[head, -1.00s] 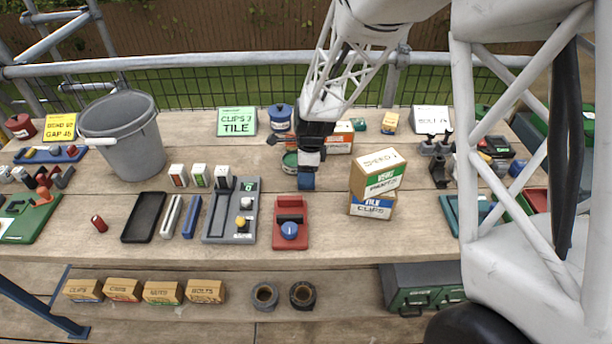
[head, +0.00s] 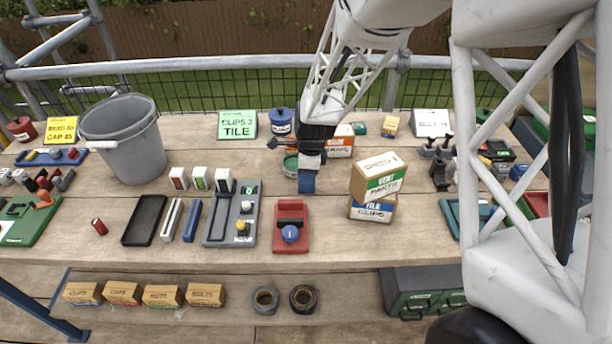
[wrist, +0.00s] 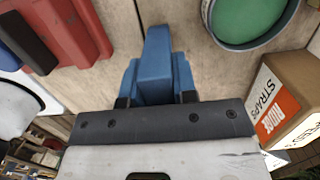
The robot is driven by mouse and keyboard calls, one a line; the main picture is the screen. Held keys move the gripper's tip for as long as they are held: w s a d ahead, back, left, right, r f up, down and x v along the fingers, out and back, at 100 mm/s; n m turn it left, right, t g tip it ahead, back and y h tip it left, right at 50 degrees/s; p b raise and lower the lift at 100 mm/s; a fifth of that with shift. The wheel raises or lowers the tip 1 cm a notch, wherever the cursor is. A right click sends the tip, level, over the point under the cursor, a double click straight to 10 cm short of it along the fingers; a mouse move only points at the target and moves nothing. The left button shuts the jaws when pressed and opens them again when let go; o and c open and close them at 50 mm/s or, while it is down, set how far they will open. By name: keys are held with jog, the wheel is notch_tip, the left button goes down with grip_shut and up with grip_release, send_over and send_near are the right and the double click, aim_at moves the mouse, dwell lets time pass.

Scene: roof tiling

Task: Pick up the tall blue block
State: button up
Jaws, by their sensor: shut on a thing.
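The tall blue block (head: 307,183) is in my gripper (head: 308,172), over the middle of the table in the head view. In the wrist view the blue block (wrist: 155,62) sticks out from between the jaws of my gripper (wrist: 157,98), with wider blue parts on both sides near the jaws. The jaws are shut on it, and the gripper body hides its near end. I cannot tell whether its lower end is clear of the table.
A green-topped tin (head: 290,165) stands close behind. Stacked boxes (head: 379,176) stand to the right, and a grey slotted tray (head: 232,213) lies to the left. Bare wood shows between them.

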jog(key=shift+r, duration=0.1)
jog(key=shift+r, duration=0.85)
jog(key=shift+s+r, duration=0.25)
jog(key=shift+r, duration=0.6)
jog(key=s+d+r, duration=0.1)
jog(key=s+d, duration=0.3)
jog(key=s, duration=1.1)
jog(key=shift+r, duration=0.15)
